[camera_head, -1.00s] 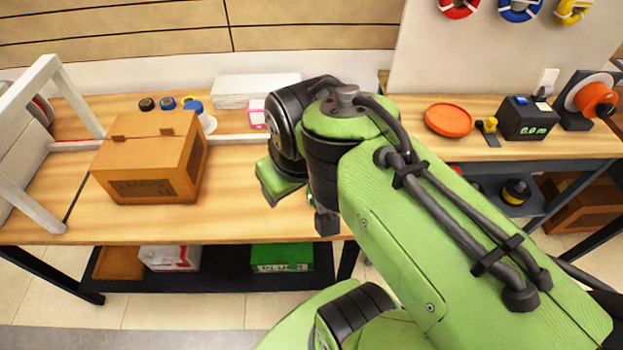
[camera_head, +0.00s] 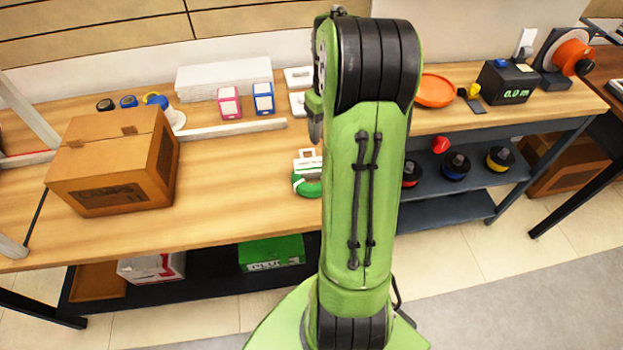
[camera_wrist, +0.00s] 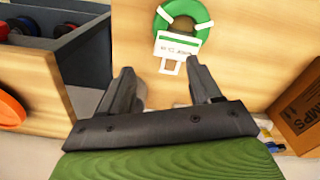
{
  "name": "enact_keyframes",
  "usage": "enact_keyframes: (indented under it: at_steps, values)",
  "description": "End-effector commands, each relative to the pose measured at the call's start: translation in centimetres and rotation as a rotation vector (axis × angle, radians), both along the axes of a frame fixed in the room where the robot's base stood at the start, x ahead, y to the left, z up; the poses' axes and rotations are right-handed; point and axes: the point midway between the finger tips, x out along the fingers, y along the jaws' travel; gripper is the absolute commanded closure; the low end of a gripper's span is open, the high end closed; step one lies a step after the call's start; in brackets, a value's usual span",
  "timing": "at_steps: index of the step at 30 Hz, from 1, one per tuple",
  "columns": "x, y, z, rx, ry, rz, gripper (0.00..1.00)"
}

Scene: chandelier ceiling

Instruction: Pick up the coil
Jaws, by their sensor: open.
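The coil is a green ring with a white label. It lies on the wooden table in the head view (camera_head: 307,188), just left of my arm, which may hide part of it. In the wrist view the coil (camera_wrist: 204,16) is at the top, right of centre, with its label towards my gripper (camera_wrist: 163,82). My gripper is open, and nothing is between its fingers. The coil appears beyond the fingertips, apart from them. In the head view my gripper is mostly hidden behind my arm.
A cardboard box (camera_head: 120,165) stands on the table's left. Pink (camera_head: 229,103) and blue (camera_head: 263,98) small boxes stand behind the coil. An orange dish (camera_head: 436,90) and a black meter (camera_head: 507,84) are to the right. Bare table lies between the cardboard box and coil.

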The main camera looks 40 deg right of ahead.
Motion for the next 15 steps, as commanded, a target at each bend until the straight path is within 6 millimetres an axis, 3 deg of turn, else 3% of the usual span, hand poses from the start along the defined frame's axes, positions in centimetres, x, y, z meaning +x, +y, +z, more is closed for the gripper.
enact_keyframes:
  at_steps: [3, 9, 15]
  values:
    - [-0.1, 0.1, -3.5, 0.004, 0.004, 0.000, 0.37]
    - [-0.1, 0.2, -8.2, 0.003, 0.003, 0.000, 0.37]
    - [0.0, 0.2, -10.1, 0.001, 0.001, 0.000, 0.37]
